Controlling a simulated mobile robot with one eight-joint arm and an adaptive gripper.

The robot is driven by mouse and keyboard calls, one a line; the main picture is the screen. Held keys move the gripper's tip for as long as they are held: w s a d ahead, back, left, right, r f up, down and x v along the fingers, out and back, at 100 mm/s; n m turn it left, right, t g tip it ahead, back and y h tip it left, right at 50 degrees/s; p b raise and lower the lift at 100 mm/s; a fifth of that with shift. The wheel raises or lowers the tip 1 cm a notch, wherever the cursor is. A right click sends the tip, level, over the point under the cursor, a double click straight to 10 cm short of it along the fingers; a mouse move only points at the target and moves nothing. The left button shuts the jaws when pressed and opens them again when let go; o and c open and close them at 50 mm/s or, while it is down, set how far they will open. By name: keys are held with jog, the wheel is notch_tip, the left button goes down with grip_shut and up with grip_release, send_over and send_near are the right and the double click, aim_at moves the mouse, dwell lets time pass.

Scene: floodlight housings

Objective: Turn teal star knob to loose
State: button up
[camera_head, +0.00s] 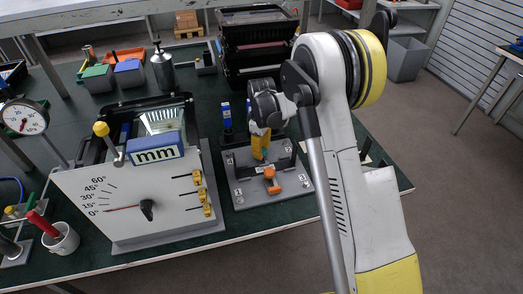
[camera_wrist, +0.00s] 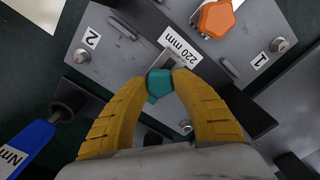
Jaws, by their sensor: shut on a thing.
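The teal star knob (camera_wrist: 160,84) sits at the middle of the wrist view, between my gripper's yellow fingers. My gripper (camera_wrist: 160,82) is shut on the knob, with a fingertip touching each side. In the head view my gripper (camera_head: 260,146) reaches down onto the grey fixture plate (camera_head: 243,193), and the knob is hard to make out there. The "220 mm" label (camera_wrist: 179,45) lies just beyond the knob on the plate (camera_wrist: 122,62).
An orange star knob (camera_head: 271,181) stands on the same plate; it also shows in the wrist view (camera_wrist: 216,19). A blue torque tool handle (camera_wrist: 28,147) lies left of my gripper. The white housing with an angle scale (camera_head: 125,205) stands left of the plate.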

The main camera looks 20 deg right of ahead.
jog(key=shift+n, duration=0.5)
jog(key=o, duration=1.2)
notch_tip(320, 180, up, 12)
jog(key=shift+r, duration=0.1)
